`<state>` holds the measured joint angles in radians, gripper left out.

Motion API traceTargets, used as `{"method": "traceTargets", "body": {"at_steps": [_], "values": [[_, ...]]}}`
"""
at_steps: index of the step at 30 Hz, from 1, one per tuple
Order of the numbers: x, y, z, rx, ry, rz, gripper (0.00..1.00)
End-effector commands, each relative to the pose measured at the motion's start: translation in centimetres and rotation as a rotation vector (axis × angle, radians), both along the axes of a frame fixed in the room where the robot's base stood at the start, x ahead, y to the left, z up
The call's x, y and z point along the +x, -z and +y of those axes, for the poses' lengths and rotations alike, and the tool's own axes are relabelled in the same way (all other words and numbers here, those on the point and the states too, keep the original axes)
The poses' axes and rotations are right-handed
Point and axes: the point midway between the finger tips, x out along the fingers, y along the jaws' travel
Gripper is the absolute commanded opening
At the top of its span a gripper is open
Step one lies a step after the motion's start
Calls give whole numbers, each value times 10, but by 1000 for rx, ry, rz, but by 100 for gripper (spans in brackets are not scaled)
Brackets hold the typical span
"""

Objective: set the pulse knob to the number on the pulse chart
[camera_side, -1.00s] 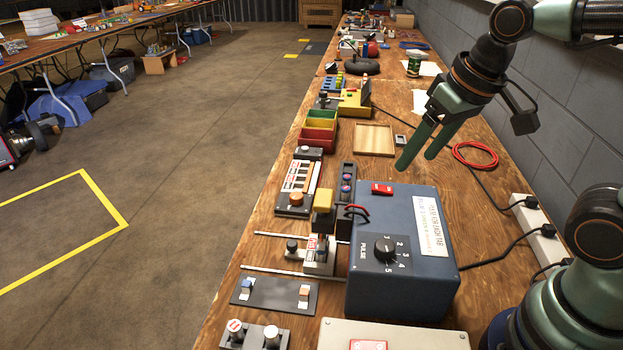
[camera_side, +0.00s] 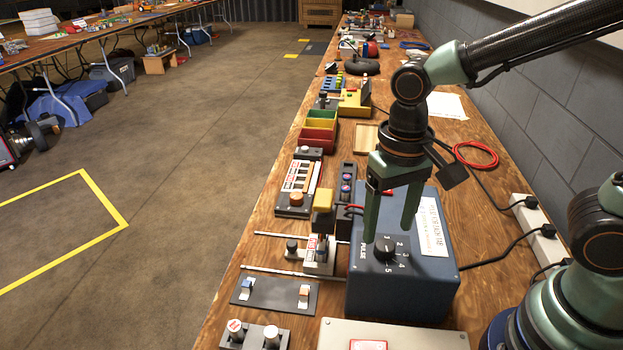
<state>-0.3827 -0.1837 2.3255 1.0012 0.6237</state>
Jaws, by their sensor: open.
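The black pulse knob (camera_side: 384,248) sits on the top face of a blue-grey box (camera_side: 400,290), beside the word PULSE. The numbers 1 to 5 curve around its right side; its pointer is too small to read. My gripper (camera_side: 388,234) is open and points down over the box. One finger appears just left of the knob and the other just right of it; I cannot tell how far above the knob they are. A white label (camera_side: 431,228) on the box has small text I cannot read. I cannot identify a pulse chart.
Switch panels (camera_side: 275,295), two metal rods and a yellow-topped fixture (camera_side: 323,200) stand left of the box. A grey panel (camera_side: 395,335) lies in front. A power strip (camera_side: 535,228) and cables run along the right wall. Red and green bins (camera_side: 318,135) stand farther back.

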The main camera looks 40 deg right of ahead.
Motion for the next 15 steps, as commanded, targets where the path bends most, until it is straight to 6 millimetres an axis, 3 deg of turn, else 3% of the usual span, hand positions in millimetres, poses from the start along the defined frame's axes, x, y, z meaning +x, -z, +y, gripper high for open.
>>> {"method": "traceTargets", "body": {"at_steps": [6, 15], "values": [[0, 28, 0, 0, 0, 2, 72], [0, 36, 0, 0, 0, -1, 72]]}}
